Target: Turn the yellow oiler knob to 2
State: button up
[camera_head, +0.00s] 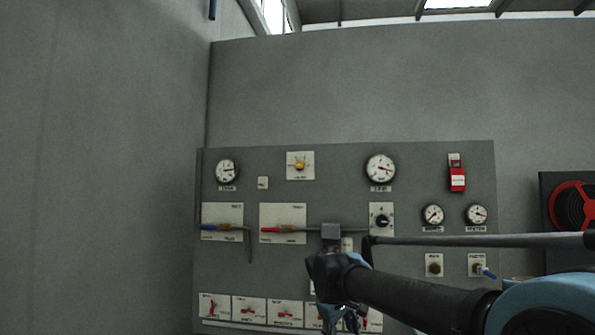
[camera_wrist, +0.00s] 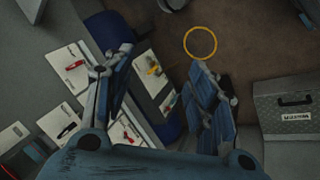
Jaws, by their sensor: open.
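The yellow oiler knob (camera_head: 299,166) sits on a white square plate near the top of the grey control panel (camera_head: 335,158), left of centre. Its exact pointer setting is too small to read. My gripper (camera_head: 338,320) is low in front of the panel, well below the knob and to its right. In the wrist view my gripper (camera_wrist: 160,66) has its two blue fingers spread apart with nothing between them. A small yellow item (camera_wrist: 154,71) on a white plate shows beyond the fingers; I cannot tell whether it is the oiler knob.
Round gauges (camera_head: 380,169) and a black knob (camera_head: 382,221) are on the panel. Red-handled (camera_head: 285,229) and blue-handled (camera_head: 222,227) levers stand out at mid-height. A row of small red switches (camera_head: 249,309) runs along the bottom. A grey toolbox (camera_wrist: 290,105) and a yellow ring (camera_wrist: 200,43) show in the wrist view.

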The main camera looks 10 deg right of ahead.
aim_at(299, 166)
jog(key=w+r+n+t+h, duration=0.1)
jog(key=w+r+n+t, duration=0.1)
jog(key=w+r+n, duration=0.5)
jog(key=w+r+t+h, duration=0.2)
jog(key=w+r, duration=0.3)
jog(key=r, duration=0.6)
jog(key=w+r+n+t+h, duration=0.15)
jog(key=w+r+n, duration=0.35)
jog(key=r, duration=0.5)
jog(key=w+a+r+n+t+y, duration=0.1)
jog(key=w+a+r+n+t, duration=0.45)
jog(key=r, duration=0.65)
jog(key=w+a+r+n+t+y, duration=0.1)
jog(key=w+a+r+n+t, duration=0.1)
jog(key=w+a+r+n, duration=0.75)
jog(key=w+d+m, duration=0.1)
jog(key=w+d, duration=0.2)
jog(key=w, duration=0.1)
jog(key=w+d+r+m, duration=0.1)
jog(key=w+d, duration=0.2)
jog(key=w, duration=0.2)
jog(key=w+d+r+m, duration=0.1)
jog(key=w+d, duration=0.2)
jog(key=w, duration=0.2)
jog(key=shift+w+d+r, duration=0.15)
jog(key=shift+w, duration=0.05)
jog(key=shift+c, duration=0.6)
jog(key=c, duration=0.9)
